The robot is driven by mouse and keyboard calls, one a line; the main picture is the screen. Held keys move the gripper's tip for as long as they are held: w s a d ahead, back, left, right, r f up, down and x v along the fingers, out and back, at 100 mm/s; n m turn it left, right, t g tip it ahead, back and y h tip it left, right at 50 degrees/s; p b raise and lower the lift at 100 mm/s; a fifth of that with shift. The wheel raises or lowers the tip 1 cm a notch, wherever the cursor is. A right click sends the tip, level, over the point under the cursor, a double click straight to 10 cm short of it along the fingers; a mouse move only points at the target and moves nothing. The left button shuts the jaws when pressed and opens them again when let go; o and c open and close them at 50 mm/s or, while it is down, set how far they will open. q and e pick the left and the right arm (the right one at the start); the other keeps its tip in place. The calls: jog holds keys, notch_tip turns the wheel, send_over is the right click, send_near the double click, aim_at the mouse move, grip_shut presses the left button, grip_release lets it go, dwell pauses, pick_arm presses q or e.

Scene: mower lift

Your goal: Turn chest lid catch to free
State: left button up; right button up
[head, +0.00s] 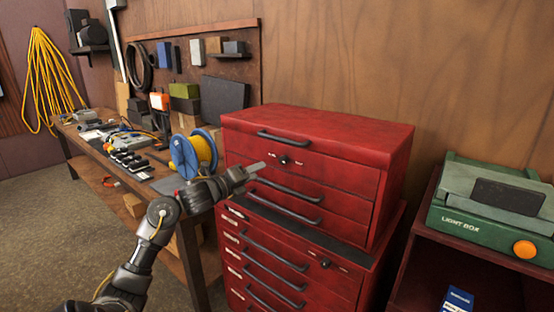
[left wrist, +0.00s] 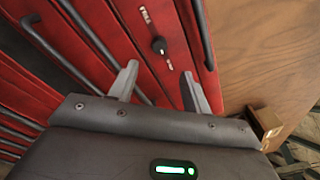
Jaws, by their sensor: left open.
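The red tool chest (head: 340,178) stands against the wall, with dark bar handles on its drawers. Its lid catch (head: 284,159) is a small dark knob on the upper front, with small white marks on either side. In the left wrist view the catch (left wrist: 159,46) lies ahead of the fingertips, roughly between them, and apart from them. The labels are too small to read surely, so I cannot tell its setting. My left gripper (head: 257,168) is open and empty in front of the chest, just left of the catch. My right gripper is not in view.
A similar knob (head: 325,263) sits on the lower red cabinet (head: 300,252). A workbench (head: 165,183) with a blue and yellow cable reel (head: 190,155) stands left. A green light box (head: 490,205) stands right. Drawer handles jut out close to my left gripper.

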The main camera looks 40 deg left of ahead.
aim_at(281, 161)
pick_arm(q)
jog(key=w+p, duration=0.1)
jog(key=w, duration=0.2)
jog(key=w+p, duration=0.1)
jog(key=w, duration=0.2)
jog(key=w+p, duration=0.1)
jog(key=w, duration=0.2)
jog(key=shift+w+d+r, duration=0.1)
jog(key=shift+d, duration=0.2)
jog(key=shift+w, duration=0.75)
jog(key=shift+c, duration=0.2)
jog(key=c, duration=1)
